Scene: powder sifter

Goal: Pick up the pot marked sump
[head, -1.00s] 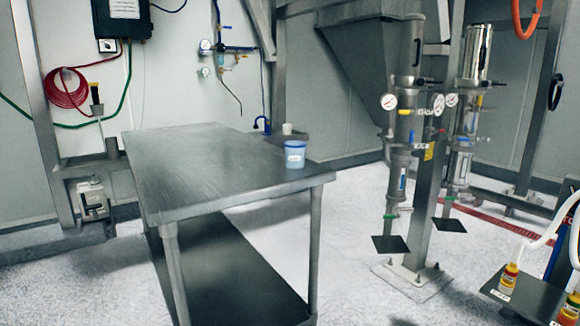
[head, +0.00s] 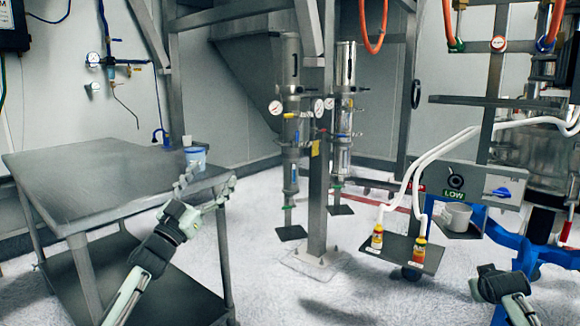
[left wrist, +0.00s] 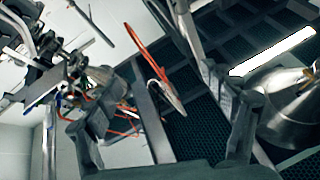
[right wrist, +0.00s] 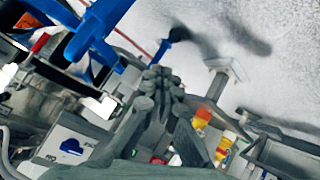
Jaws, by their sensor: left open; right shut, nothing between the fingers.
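A light blue pot (head: 196,154) with a pale label stands near the far right corner of the steel table (head: 85,180). A pale grey pot (head: 457,216) sits on a small shelf below the LOW panel. I cannot read "sump" on either. My left gripper (head: 207,184) is open and empty; in the head view it overlaps the table's right edge, just below the blue pot. Its spread fingers also show in the left wrist view (left wrist: 160,112), with no pot between them. My right gripper (right wrist: 163,78) is shut and empty in the right wrist view.
A small white cup (head: 187,140) stands behind the blue pot. Steel cylinders with gauges (head: 292,110) rise on a post. Speckled floor (head: 265,275) is clear between table and post.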

